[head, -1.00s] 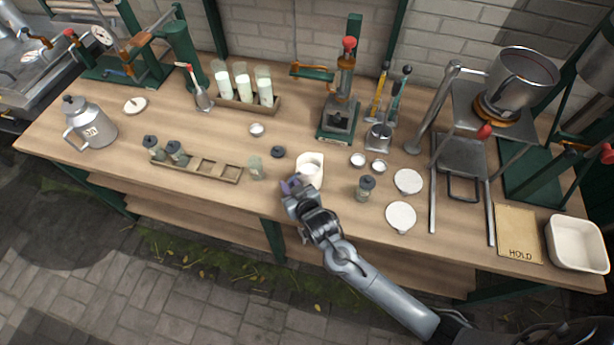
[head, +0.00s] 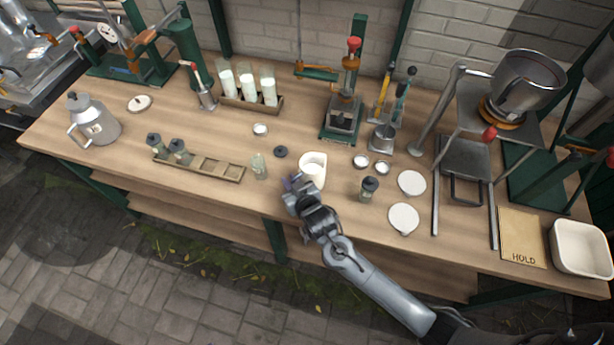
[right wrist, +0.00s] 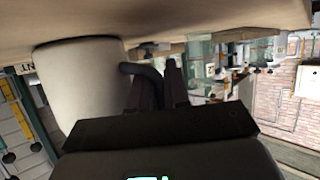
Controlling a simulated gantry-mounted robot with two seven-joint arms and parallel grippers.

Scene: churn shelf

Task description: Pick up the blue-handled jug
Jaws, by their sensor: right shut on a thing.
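The jug (head: 313,168) is a cream-white vessel at the front middle of the workbench, upright in the head view. In the right wrist view its pale body (right wrist: 78,82) fills the left side, and its curved handle (right wrist: 148,74) looks dark there. My right gripper (head: 292,185) is at the jug's front-left side, with a bluish-purple patch at its fingertips. Its fingers (right wrist: 160,88) are shut on the handle, and the fingers partly hide it. I cannot tell whether the jug's base touches the bench. My left gripper is not in view.
A glass vial (head: 259,166), a black ring (head: 281,151) and a wooden rack (head: 205,167) are to the left. A press (head: 343,115) stands behind.

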